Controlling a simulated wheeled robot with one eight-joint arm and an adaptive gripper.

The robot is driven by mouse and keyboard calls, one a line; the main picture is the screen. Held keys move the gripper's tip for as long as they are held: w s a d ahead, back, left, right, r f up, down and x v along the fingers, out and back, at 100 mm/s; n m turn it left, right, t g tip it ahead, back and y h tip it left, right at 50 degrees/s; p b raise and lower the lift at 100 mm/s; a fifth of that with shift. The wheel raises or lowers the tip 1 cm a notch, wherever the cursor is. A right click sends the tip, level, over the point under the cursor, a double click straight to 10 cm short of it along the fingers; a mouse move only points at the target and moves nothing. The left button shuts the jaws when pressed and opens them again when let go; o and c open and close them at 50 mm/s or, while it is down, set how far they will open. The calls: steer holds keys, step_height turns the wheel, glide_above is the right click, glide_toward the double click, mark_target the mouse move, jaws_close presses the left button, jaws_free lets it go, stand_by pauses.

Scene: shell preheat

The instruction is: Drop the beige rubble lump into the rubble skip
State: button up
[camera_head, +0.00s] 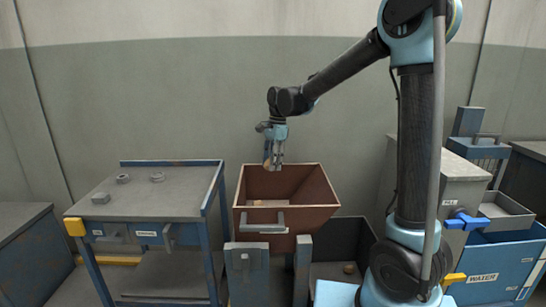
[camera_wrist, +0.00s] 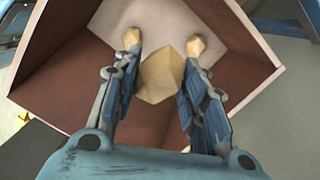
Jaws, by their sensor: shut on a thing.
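The rubble skip (camera_head: 312,215) is an open, reddish-brown bin with sloping walls and a grey front handle. My gripper (camera_head: 273,158) points down over the skip's back left part in the head view. It is shut on the beige rubble lump (camera_wrist: 162,75), a faceted block between the two blue fingers in the wrist view. The skip's brown walls (camera_wrist: 60,72) and pale floor lie behind it there. Small beige pieces show by both fingertips; I cannot tell whether they are finger pads or rubble in the skip.
A blue-framed workbench (camera_head: 150,200) with several small grey parts on top stands left of the skip. A dark open bin (camera_head: 345,238) stands right of it. A blue cart (camera_head: 500,265) marked WATER is at the far right.

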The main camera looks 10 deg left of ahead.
steer(key=shift+f, duration=0.55)
steer(key=o, duration=1.2)
steer(key=shift+r, duration=0.15)
step_height(320, 180, up, 12)
steer(key=w+d, duration=0.1)
steer(key=shift+w+d+f, duration=0.15)
steer(key=shift+f, duration=0.1)
